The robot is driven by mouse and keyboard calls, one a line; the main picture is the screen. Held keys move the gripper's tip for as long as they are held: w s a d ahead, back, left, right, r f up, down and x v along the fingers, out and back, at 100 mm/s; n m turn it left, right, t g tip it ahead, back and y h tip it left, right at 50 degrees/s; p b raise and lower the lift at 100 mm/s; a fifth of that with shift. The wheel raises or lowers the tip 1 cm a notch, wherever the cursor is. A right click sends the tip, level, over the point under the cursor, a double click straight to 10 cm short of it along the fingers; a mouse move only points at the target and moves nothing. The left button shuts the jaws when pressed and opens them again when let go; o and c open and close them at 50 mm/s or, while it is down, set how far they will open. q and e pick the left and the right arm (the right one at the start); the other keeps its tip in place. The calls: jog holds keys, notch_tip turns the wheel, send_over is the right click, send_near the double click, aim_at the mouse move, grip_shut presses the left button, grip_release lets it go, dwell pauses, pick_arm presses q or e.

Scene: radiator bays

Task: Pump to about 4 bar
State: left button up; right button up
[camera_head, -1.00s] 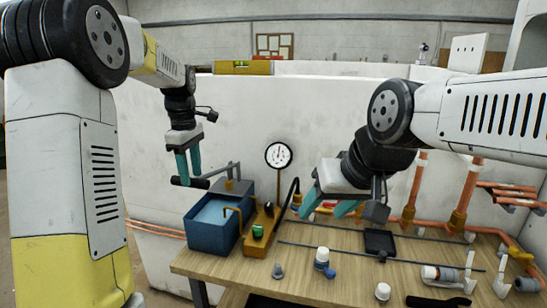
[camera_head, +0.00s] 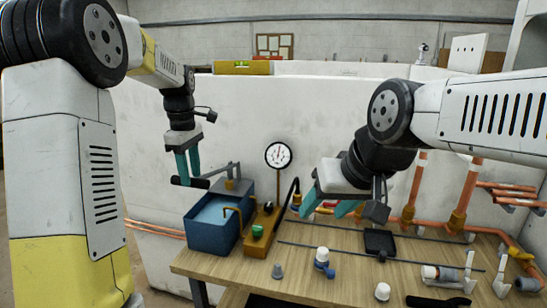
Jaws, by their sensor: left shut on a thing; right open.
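The test pump stands on the left end of the wooden bench, with a blue water tank (camera_head: 213,234) and a brass-coloured block (camera_head: 262,236) beside it. A white round pressure gauge (camera_head: 278,155) rises from the block; its needle points roughly upward, but the numbers are too small to read. A green knob (camera_head: 257,231) sits on the block. My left gripper (camera_head: 188,166) is shut on the black grip of the pump lever (camera_head: 206,178), above and left of the tank. My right gripper (camera_head: 328,206) is open and empty, right of the gauge, near the black hose (camera_head: 292,190).
Copper pipes (camera_head: 463,190) with brass fittings stand at the back right. Several small caps and fittings, such as a white-and-blue one (camera_head: 322,257), lie on the bench (camera_head: 300,284). A black square pad (camera_head: 379,242) lies at the middle right.

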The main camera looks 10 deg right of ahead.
pick_arm(q)
jog(key=shift+t+h, duration=0.3)
jog(key=shift+t, duration=0.6)
jog(key=shift+s+a+f, duration=0.1)
jog(key=shift+s+f, duration=0.1)
jog(key=shift+f, duration=1)
jog(key=shift+s+a+f, duration=0.1)
jog(key=shift+s+f, duration=0.1)
jog(key=shift+f, duration=1.25)
